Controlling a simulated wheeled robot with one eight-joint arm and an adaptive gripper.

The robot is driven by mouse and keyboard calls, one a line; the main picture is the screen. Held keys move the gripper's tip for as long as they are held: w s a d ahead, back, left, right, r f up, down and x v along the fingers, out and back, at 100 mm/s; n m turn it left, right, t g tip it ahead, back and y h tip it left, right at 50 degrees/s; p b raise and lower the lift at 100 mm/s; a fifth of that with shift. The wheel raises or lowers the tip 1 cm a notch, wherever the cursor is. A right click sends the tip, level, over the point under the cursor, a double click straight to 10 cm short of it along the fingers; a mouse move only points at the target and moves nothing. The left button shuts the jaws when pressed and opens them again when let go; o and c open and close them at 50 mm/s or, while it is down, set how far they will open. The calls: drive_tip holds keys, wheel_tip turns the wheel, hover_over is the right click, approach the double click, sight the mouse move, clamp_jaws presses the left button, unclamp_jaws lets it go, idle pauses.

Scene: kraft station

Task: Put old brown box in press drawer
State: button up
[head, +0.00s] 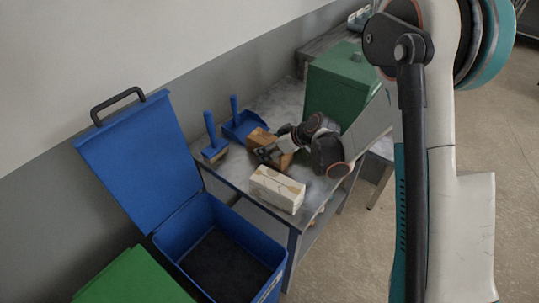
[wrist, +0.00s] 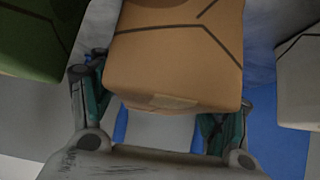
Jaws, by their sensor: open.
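An old brown box (head: 262,137) stands on the grey table, partly hidden by my gripper (head: 275,152). In the wrist view the brown box (wrist: 175,55) fills the upper middle, with dark lines on its faces and a paler patch at its lower edge. My gripper (wrist: 165,95) is open, with one finger on each side of the box. I cannot tell whether the fingers touch it. I cannot make out a press drawer for certain in either view.
A blue bin (head: 168,236) with its lid raised stands front left, beside a green lid (head: 130,282). The table (head: 226,172) also holds a pale box (head: 277,189), a blue brush (head: 211,138), a blue dustpan (head: 238,122) and a green container (head: 340,85) close behind my gripper.

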drive_tip(key=shift+w+a+f, duration=0.2)
drive_tip(key=shift+f, duration=0.1)
drive_tip(key=shift+r, duration=0.1)
drive_tip(key=c, duration=0.8)
drive_tip(key=shift+c, duration=0.6)
